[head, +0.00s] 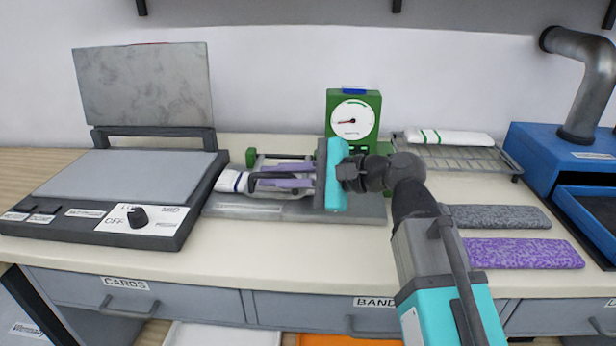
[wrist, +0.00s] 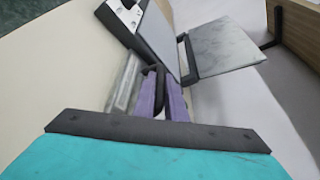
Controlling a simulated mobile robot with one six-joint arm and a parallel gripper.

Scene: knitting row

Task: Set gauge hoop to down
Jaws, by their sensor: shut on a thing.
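The gauge hoop (head: 265,176) is a dark bar low over the grey base plate (head: 240,212) of the gauge, in the middle of the bench. My gripper (head: 263,175) reaches in from the right with two long purple fingers, shut on the hoop. The wrist view shows the dark hoop (wrist: 159,78) between the fingers (wrist: 160,88). The green gauge box with a round dial (head: 353,118) stands behind my gripper. My fingers partly hide the hoop, and its exact tilt is unclear.
A flat press (head: 120,185) with its raised lid (head: 145,85) stands close on the left. A wire rack (head: 455,155) with a white roll, grey and purple strips (head: 520,253), and a blue machine (head: 560,150) are on the right. Free bench lies in front.

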